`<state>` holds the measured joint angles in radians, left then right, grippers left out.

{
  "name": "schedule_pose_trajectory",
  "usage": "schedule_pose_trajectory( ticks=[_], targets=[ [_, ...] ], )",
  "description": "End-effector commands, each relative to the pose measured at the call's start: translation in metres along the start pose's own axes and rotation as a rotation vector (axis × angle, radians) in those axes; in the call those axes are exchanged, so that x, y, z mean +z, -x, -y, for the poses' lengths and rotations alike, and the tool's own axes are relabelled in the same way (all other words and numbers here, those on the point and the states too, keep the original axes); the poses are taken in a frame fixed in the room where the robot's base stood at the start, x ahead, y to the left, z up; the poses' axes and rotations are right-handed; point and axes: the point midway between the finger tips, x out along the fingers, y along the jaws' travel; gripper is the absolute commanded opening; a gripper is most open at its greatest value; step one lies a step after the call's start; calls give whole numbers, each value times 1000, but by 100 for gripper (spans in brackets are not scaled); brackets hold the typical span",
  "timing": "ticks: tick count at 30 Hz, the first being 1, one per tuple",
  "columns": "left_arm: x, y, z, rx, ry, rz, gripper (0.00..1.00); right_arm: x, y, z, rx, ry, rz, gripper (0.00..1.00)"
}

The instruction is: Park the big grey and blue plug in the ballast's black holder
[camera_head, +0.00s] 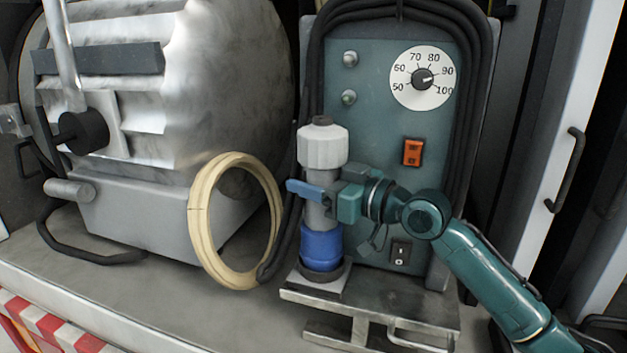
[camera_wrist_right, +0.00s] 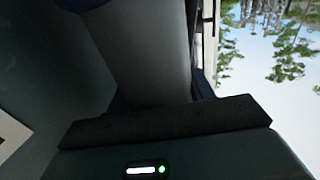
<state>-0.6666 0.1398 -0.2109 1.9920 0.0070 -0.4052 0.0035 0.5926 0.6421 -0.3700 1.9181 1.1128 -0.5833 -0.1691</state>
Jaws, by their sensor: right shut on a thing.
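The big grey and blue plug (camera_head: 322,240) stands upright in front of the ballast (camera_head: 375,80), with a white collar on top and a blue lower end. Its blue end meets the black holder (camera_head: 330,274) on the ballast's base; I cannot tell how deep it sits inside. My right gripper (camera_head: 318,192) comes from the right and is shut around the plug's grey middle. In the right wrist view the plug's grey body (camera_wrist_right: 150,50) fills the space by the dark finger pad. My left gripper is not in view.
A large grey lamp (camera_head: 130,200) stands to the left. A cream ring (camera_head: 198,225) leans between lamp and plug, with black cable beside it. Black cable loops around the ballast's panel, which has a dial (camera_head: 405,92) and an orange switch (camera_head: 412,152). The shelf front (camera_head: 200,310) is clear.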

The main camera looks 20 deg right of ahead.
Motion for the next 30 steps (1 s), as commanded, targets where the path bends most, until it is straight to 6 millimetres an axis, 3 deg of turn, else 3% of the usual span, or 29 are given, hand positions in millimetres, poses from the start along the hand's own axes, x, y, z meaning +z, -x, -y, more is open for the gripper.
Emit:
schedule_pose_trajectory(
  ticks=[23, 24, 30],
  targets=[
    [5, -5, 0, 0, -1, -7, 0, 17, -1, 3, -8, -12, 4, 0],
    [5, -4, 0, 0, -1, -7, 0, 16, -1, 3, -8, -11, 4, 53],
    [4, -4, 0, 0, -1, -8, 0, 16, 0, 2, -6, -8, 4, 70]
  ],
)
